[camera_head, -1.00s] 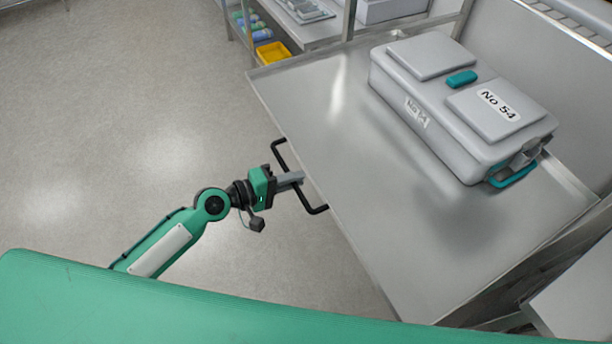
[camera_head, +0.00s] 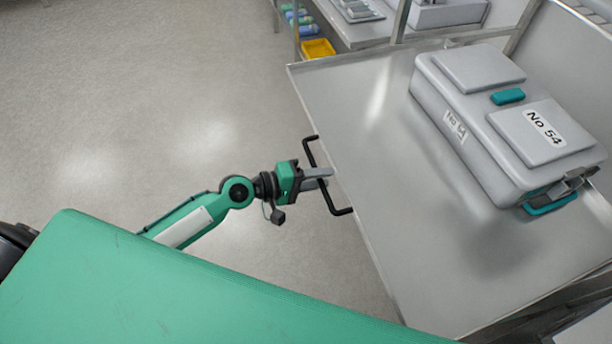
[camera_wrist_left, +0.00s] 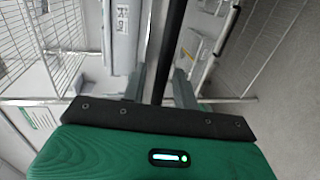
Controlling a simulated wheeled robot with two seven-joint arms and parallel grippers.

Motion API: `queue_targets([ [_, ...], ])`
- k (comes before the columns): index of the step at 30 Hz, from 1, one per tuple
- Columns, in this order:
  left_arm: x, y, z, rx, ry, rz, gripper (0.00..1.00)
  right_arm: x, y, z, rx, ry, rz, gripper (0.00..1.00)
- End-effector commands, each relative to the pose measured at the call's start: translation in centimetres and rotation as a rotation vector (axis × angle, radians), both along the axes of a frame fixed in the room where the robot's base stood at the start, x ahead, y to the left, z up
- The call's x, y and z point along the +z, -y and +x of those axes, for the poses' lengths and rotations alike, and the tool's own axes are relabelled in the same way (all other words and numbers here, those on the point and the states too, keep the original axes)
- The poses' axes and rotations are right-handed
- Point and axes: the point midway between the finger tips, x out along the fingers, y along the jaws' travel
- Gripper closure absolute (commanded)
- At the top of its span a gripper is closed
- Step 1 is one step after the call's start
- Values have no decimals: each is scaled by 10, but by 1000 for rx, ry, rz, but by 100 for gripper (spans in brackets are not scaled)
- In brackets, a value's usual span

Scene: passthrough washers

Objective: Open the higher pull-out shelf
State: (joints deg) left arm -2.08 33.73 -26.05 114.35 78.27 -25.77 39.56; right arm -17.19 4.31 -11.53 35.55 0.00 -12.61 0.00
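The higher pull-out shelf (camera_head: 400,215) is a flat grey metal tray, standing out over the floor in the head view. Its black bar handle (camera_head: 338,210) is on the left edge; it also shows as a dark bar in the left wrist view (camera_wrist_left: 175,35). My left gripper (camera_head: 325,178) is at the middle of the handle. Its two fingers are spread apart, with the bar running between them in the left wrist view (camera_wrist_left: 171,85). My right gripper is not in view.
A grey case (camera_head: 480,135) labelled "No 54" with teal latches sits on the shelf. Behind is another metal table with a yellow bin (camera_head: 318,49) below it. A wire rack (camera_wrist_left: 20,45) shows in the left wrist view. The floor (camera_head: 130,110) to the left is clear.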

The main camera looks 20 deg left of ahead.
Motion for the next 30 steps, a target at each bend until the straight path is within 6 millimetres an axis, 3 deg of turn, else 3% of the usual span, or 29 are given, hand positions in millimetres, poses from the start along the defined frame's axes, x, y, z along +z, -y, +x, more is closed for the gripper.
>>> queue_targets([
  [21, 15, -85, -62, -1, -2, 5, 70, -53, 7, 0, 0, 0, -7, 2],
  [30, 24, -105, -76, 0, -3, 0, 70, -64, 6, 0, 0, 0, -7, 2],
])
